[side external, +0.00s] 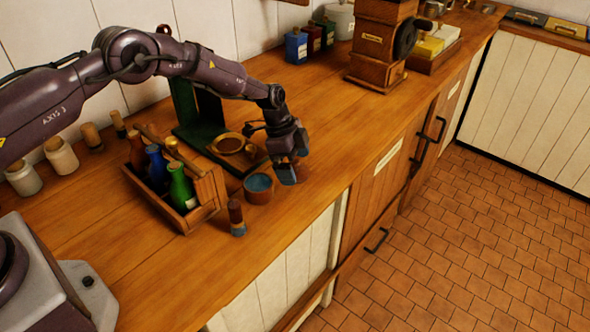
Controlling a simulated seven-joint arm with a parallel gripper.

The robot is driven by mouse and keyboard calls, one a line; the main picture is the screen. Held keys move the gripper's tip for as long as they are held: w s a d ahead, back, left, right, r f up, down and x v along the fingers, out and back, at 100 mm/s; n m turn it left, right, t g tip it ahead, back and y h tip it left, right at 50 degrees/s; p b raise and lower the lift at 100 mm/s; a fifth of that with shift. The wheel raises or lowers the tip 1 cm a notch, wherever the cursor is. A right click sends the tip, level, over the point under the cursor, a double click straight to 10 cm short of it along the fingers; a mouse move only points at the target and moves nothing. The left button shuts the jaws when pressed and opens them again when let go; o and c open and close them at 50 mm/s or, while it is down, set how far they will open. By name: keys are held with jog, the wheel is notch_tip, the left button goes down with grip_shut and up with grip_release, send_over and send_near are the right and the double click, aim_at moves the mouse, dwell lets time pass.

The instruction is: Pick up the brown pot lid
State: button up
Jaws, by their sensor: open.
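A round brown disc (228,143) that looks like the brown pot lid lies on the base of a green stand; I cannot be sure that it is the lid. A small brown pot (258,188) with a blue inside stands in front of it on the wooden counter, uncovered. My gripper (284,170) is open, pointing down just right of the disc and behind and right of the pot. Nothing shows between its fingers, though the gap is partly hidden. Whether a finger touches the counter cannot be told.
A wooden carrier (207,200) with several bottles stands left of the pot. A short brush-like tool (236,217) stands in front. The green stand (186,105) rises behind. A wooden grinder (378,50) is at the back right. The counter right of my gripper is clear up to its front edge.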

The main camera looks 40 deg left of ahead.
jog(key=shift+d+f, duration=0.1)
jog(key=shift+f, duration=0.3)
jog(key=shift+c, duration=0.4)
jog(key=c, duration=0.9)
jog(key=shift+o, duration=0.2)
